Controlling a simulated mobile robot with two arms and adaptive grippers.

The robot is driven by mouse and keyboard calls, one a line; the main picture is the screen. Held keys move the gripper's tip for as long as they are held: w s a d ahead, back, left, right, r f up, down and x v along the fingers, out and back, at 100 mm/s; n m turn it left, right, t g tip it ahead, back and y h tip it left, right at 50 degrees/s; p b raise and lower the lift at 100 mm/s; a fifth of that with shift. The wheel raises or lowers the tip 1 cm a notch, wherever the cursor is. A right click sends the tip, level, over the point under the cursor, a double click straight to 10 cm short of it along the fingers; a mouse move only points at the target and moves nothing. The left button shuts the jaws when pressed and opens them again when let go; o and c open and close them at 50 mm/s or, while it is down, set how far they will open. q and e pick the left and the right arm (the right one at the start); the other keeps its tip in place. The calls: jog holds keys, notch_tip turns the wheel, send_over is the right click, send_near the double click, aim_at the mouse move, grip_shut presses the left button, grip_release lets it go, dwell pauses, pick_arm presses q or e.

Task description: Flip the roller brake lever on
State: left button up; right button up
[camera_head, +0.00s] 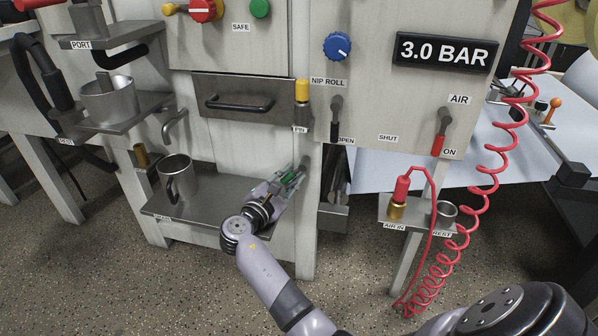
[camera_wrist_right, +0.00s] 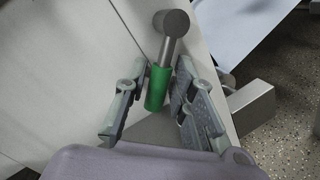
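A lever with a green grip (camera_wrist_right: 158,88) and a grey round pivot shows in the right wrist view, mounted on a pale panel. Its grip hangs down between the two fingers of my right gripper (camera_wrist_right: 160,108), which are spread apart with a gap on each side. In the head view my right gripper (camera_head: 286,184) is at the pale post right of the lower shelf, and a bit of green shows at its fingers. No label for the lever is readable. My left gripper is not in view.
Above are a NIP ROLL lever (camera_head: 336,118), a blue knob (camera_head: 337,46) and a red AIR lever (camera_head: 441,133). A metal mug (camera_head: 177,178) stands on the lower shelf (camera_head: 210,208) left of my gripper. A red coiled hose (camera_head: 489,185) hangs at right.

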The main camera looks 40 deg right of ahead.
jog(key=shift+d, duration=0.1)
jog(key=shift+c, duration=0.5)
grip_shut()
jog(key=shift+r, duration=0.1)
